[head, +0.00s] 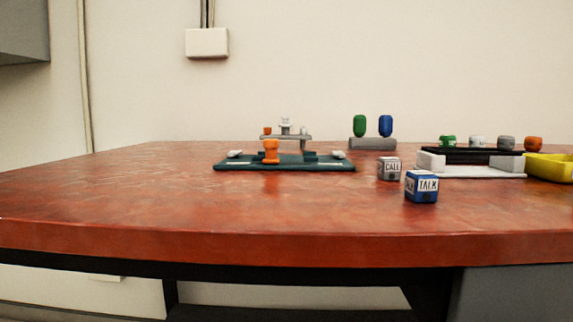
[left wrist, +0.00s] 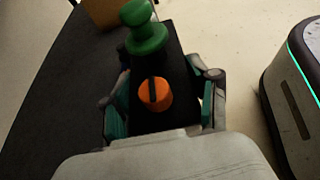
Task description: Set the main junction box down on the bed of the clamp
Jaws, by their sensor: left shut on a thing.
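My left gripper (left wrist: 160,98) shows only in the left wrist view, with its fingers shut on the two sides of a black box (left wrist: 173,62). The box carries a green mushroom-shaped knob (left wrist: 145,28) and a slotted orange knob (left wrist: 155,95); I take it to be the main junction box. It is away from the red table, over the floor side. In the head view a low dark teal fixture (head: 240,167) with an orange post and a grey crossbar stands on the table; it looks like the clamp. Its bed is hard to make out. My right gripper is in neither view.
On the red table (head: 150,205), a grey CALL cube (head: 389,169) and a blue TALK cube (head: 421,187) stand right of the fixture. Behind is a grey holder (head: 373,144) with green and blue pieces. A white-and-black rack (head: 470,172) and yellow tray (head: 550,170) stand right. The left is clear.

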